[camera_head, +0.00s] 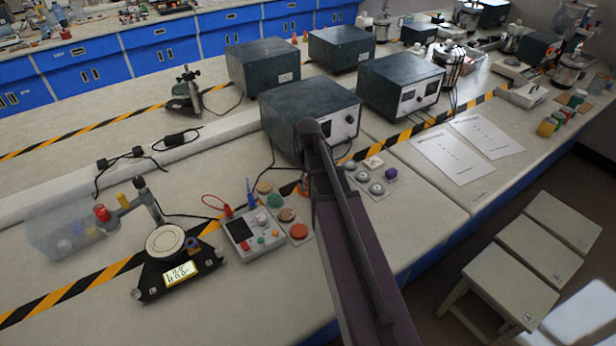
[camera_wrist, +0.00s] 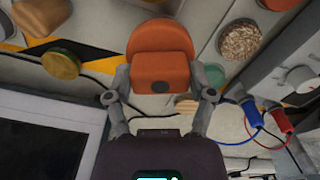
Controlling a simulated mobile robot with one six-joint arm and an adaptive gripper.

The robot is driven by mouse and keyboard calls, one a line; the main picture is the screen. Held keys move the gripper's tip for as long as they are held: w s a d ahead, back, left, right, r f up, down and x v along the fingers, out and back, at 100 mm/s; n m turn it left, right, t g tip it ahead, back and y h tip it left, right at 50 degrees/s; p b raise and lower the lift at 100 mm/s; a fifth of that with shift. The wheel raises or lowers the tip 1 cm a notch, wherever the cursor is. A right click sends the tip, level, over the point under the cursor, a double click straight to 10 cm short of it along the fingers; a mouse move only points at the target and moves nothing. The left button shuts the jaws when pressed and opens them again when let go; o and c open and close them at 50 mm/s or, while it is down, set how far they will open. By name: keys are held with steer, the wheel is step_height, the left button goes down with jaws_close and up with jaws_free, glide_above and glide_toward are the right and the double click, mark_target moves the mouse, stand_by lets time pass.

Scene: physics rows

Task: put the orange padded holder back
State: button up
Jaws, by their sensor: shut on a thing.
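The orange padded holder (camera_wrist: 160,58) has a rounded back and a block-like front with a small dark hole. In the wrist view it sits between the two grey fingers of my gripper (camera_wrist: 161,84), which is shut on its sides. In the head view a small orange part (camera_head: 303,187), likely the same holder, shows left of my arm. My arm hides most of it and the gripper there. I cannot tell whether the holder touches the bench.
A pale board of coloured discs (camera_head: 283,215) lies close by, beside a white meter box (camera_head: 250,233) with red and blue leads. Dark power supply boxes (camera_head: 285,103) stand behind. Grey discs (camera_head: 377,188) lie right of my arm. Bare bench (camera_head: 425,228) lies further right.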

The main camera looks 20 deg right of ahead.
steer(key=w, duration=0.1)
steer(key=w+d, duration=0.1)
steer(key=w, duration=0.2)
steer(key=shift+w+d+f, duration=0.25)
steer(key=shift+w, duration=0.1)
steer(key=shift+w+d, duration=0.2)
steer(key=shift+w, duration=0.35)
step_height(320, 180, down, 4)
steer(key=b, duration=0.4)
steer(key=shift+r, duration=0.15)
steer(key=o, duration=1.1)
step_height(320, 180, up, 12)
steer(key=p, duration=1.2)
